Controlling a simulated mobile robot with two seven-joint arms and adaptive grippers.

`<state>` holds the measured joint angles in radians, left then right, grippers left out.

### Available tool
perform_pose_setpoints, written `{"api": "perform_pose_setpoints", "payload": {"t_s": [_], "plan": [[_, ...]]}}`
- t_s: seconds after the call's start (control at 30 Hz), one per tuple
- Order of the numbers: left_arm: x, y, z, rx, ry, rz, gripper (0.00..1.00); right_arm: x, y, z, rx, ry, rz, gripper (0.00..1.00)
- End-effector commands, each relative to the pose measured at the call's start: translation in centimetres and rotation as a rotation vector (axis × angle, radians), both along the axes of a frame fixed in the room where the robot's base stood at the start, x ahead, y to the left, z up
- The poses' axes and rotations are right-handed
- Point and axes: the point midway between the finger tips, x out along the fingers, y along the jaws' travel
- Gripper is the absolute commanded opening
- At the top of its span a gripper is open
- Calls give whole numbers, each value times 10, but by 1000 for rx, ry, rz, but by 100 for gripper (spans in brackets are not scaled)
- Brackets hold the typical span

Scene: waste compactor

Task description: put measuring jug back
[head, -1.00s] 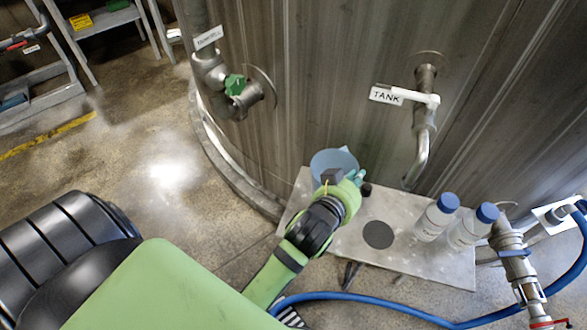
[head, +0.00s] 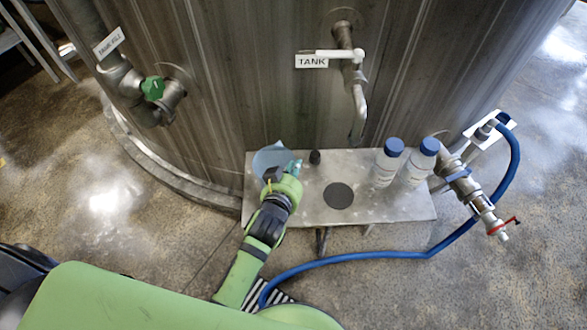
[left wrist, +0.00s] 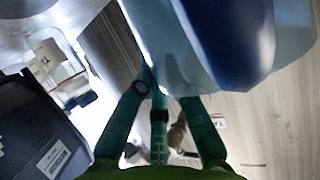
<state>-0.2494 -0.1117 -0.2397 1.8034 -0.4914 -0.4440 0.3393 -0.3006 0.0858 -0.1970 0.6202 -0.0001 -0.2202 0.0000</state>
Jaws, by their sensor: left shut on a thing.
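The measuring jug (head: 268,160) is pale translucent blue and shows at the left end of the metal shelf (head: 395,208). My left gripper (head: 287,170) is shut on it; the gripper's wrist hides part of the jug. I cannot tell whether its base touches the shelf. In the left wrist view the teal fingers (left wrist: 165,100) close at the jug (left wrist: 225,40), whose blue body fills the upper right. A dark round spot (head: 338,195) on the shelf is bare, to the right of the gripper. My right gripper is not in view.
Two blue-capped bottles (head: 384,168) (head: 418,168) stand on the shelf's right half. A small black item (head: 315,157) stands beside the jug. A tap labelled TANK (head: 358,100) hangs above the shelf.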

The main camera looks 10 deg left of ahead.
Motion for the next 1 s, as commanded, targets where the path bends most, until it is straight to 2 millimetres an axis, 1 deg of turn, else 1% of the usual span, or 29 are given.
{"api": "perform_pose_setpoints", "payload": {"t_s": [0.33,0.37,0.4,0.77,0.87,0.97,1.0], "plan": [[2,0,-2,0,-9,-1,0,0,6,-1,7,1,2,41],[0,0,-4,0,-3,0,18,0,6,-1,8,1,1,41],[0,0,-4,0,-3,0,34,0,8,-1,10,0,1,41],[-1,0,-4,0,-2,0,34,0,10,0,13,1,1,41],[-8,0,-1,0,-1,0,34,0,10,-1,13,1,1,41],[-22,1,4,-1,0,0,34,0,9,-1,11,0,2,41],[-29,2,7,-2,0,1,34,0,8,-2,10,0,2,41]]}}
